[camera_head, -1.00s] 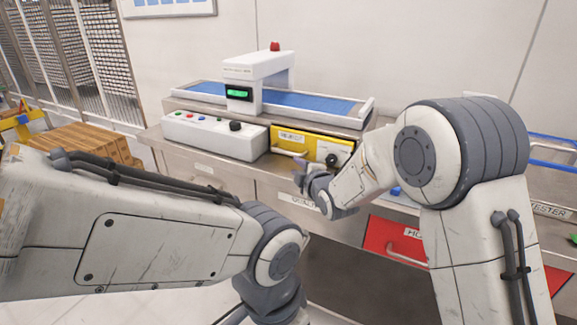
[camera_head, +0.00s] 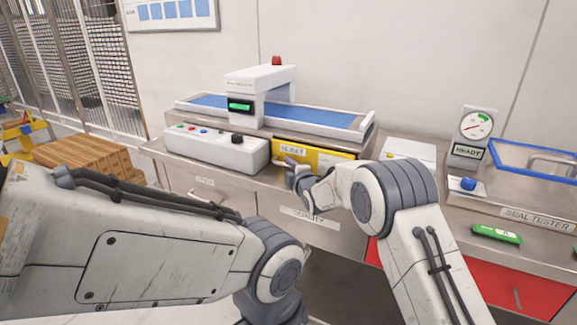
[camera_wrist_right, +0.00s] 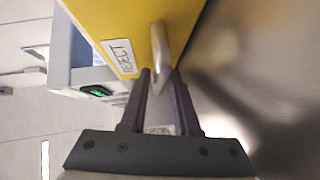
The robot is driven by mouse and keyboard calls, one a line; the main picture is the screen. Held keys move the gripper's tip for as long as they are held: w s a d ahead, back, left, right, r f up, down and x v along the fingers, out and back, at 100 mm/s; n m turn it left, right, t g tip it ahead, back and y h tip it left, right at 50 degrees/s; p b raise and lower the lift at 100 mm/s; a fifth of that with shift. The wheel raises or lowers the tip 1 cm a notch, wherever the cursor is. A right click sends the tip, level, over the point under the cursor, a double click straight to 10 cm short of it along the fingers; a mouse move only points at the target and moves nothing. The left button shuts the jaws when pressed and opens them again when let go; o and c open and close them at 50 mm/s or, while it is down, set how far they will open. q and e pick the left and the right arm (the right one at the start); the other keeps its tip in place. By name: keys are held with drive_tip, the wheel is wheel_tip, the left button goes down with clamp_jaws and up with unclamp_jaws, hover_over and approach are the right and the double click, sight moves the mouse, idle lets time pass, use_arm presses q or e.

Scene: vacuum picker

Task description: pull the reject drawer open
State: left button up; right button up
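The yellow reject drawer (camera_head: 325,161) sits under the right part of the blue conveyor, its "REJECT" label showing. In the right wrist view the yellow drawer front (camera_wrist_right: 105,18) fills the top, with its metal bar handle (camera_wrist_right: 158,45) sticking out. My right gripper (camera_head: 290,168) is at the drawer front in the head view. In the wrist view its two dark fingers (camera_wrist_right: 161,78) are apart, with the handle's near end between or just ahead of the tips; firm contact cannot be told. My left arm crosses the lower left, its gripper out of view.
A white control box (camera_head: 215,150) with buttons stands left of the drawer. The conveyor (camera_head: 320,114) with its white arch is above. A seal tester (camera_head: 535,215) with a gauge is at the right, and a red drawer front (camera_head: 500,285) is below it.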

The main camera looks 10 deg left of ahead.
drive_tip(key=shift+w+a, duration=0.15)
clamp_jaws()
idle(1.4)
